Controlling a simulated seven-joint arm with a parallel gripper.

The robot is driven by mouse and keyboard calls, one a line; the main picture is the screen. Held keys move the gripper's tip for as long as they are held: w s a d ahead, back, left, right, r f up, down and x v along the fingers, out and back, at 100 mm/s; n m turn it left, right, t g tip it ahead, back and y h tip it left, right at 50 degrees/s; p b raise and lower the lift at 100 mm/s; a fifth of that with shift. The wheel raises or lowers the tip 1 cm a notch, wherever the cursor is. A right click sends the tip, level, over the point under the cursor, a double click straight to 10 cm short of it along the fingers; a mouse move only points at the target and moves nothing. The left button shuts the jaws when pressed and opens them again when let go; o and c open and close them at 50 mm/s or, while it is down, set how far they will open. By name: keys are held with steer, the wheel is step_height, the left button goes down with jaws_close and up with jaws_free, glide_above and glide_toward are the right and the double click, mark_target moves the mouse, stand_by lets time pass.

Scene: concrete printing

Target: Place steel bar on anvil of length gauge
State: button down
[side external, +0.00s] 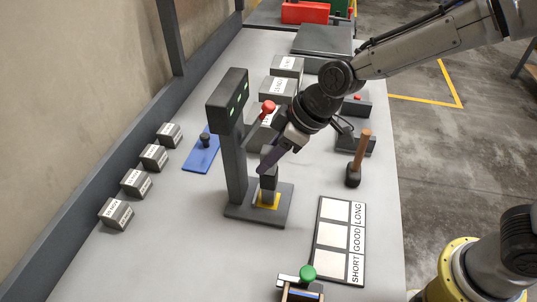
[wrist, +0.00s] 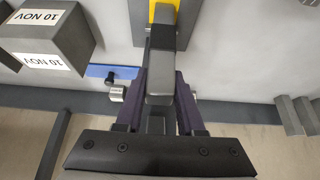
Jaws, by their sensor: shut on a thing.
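The length gauge (side external: 235,150) is a dark post with a green-lit display head, on a flat dark base (side external: 240,212) with a yellow anvil (side external: 277,203). My gripper (side external: 268,160) is beside the post, above the anvil, its purple fingers shut on the steel bar (side external: 268,182). The bar is a grey block standing upright over the yellow patch. In the wrist view the bar (wrist: 160,75) sits between my fingers (wrist: 160,105), with the yellow anvil (wrist: 166,10) beyond its far end. Whether the bar's lower end touches the anvil is hard to tell.
A SHORT/GOOD/LONG board (side external: 341,240) lies at right, empty. A wooden-handled tool (side external: 360,160) stands behind it. Several labelled grey blocks (side external: 154,157) line the left, near a blue mat (side external: 200,155). A green-knobbed item (side external: 307,274) is in front. Bare table lies front left.

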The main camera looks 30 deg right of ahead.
stand_by(0.3)
steer(key=c, duration=0.5)
jaws_free()
steer(key=shift+f, duration=0.15)
steer(key=shift+v, duration=6.2)
